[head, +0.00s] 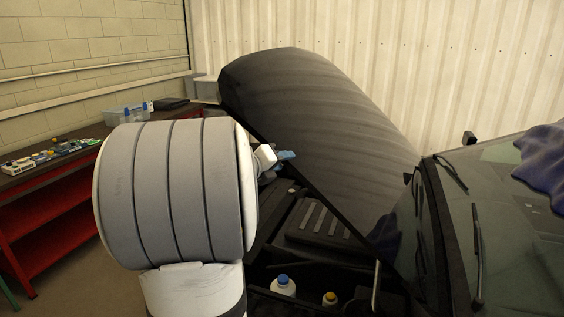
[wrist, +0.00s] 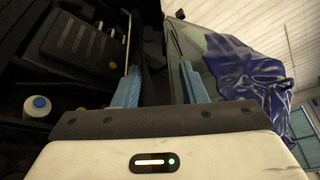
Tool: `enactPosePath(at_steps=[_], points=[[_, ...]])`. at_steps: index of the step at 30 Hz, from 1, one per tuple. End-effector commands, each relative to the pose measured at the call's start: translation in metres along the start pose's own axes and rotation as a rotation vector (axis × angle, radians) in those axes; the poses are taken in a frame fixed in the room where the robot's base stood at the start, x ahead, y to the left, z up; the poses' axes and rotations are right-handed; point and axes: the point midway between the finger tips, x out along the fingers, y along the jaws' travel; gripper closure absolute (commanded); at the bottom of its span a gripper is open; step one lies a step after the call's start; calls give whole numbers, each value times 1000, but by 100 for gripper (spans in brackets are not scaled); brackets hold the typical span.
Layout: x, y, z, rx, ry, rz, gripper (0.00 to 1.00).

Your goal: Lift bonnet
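The dark grey bonnet (head: 310,120) stands raised at a steep tilt over the engine bay in the head view, its hinge end by the windscreen. My gripper (head: 285,155), with blue fingers, is beside the bonnet's near side edge, partly hidden behind my arm. In the wrist view my gripper (wrist: 160,88) has its two fingers well apart. Dark surfaces show between them; I cannot tell whether a finger touches the bonnet. The open engine bay (head: 315,222) lies below, with a dark ribbed engine cover (wrist: 85,40).
A white bottle with a blue cap (head: 283,285) and a yellow cap (head: 329,299) sit in the bay. A thin rod (head: 376,285) stands near the windscreen (head: 510,200). A blue cloth (head: 543,165) lies on the glass. A red bench (head: 45,210) with tools stands left.

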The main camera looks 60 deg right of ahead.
Motion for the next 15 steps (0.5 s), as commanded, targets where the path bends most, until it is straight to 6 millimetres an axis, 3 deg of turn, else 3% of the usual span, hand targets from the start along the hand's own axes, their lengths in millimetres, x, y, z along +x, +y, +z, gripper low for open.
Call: enactPosePath(at_steps=[9, 15], points=[[-1, 1, -2, -1, 2, 0, 58], [-28, 3, -2, 1, -2, 2, 58]])
